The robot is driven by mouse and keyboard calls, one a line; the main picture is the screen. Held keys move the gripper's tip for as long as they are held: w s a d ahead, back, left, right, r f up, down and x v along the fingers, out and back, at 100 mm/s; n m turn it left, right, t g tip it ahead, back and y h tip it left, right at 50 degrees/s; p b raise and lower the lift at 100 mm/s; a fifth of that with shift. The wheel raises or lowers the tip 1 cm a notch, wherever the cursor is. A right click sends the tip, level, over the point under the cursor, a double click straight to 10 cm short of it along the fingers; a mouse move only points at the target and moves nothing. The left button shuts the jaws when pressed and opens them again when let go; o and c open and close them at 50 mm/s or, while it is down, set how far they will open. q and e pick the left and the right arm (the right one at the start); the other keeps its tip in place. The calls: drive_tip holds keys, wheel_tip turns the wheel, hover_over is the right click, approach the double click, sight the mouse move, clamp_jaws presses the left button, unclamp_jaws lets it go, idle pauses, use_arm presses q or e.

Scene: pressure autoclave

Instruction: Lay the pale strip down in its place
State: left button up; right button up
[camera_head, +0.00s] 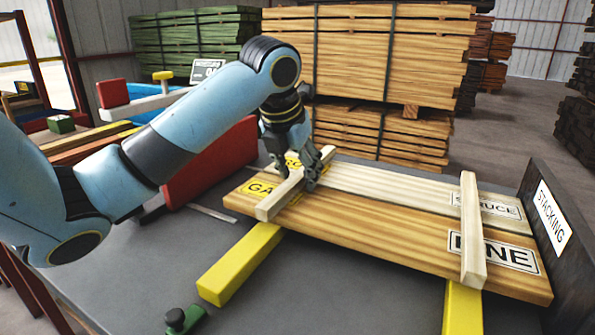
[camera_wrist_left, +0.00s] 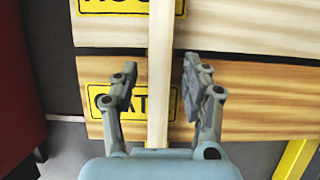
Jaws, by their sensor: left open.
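A pale strip (camera_head: 275,204) lies across the left end of two boards, next to their yellow labels. My left gripper (camera_head: 300,172) is at its far part. In the left wrist view the pale strip (camera_wrist_left: 160,100) runs between the two spread fingers of the gripper (camera_wrist_left: 158,80), with a gap on each side. A second pale strip (camera_head: 473,240) lies across the right end. The front board (camera_head: 380,235) is marked PINE and the paler rear board (camera_head: 390,187) appears marked SPRUCE, its label partly covered by the second strip. My right gripper is not in view.
Yellow bearers (camera_head: 238,268) stick out from under the boards at the front. A dark STACKING panel (camera_head: 550,222) stands at the right end. A red block (camera_head: 212,165) stands behind my left arm. Lumber stacks (camera_head: 370,55) fill the back. The front of the grey table is mostly clear.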

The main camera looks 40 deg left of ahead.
use_arm(q)
drive_tip(key=p+v, duration=0.3)
drive_tip(key=v, duration=0.9)
drive_tip(key=shift+r, duration=0.15)
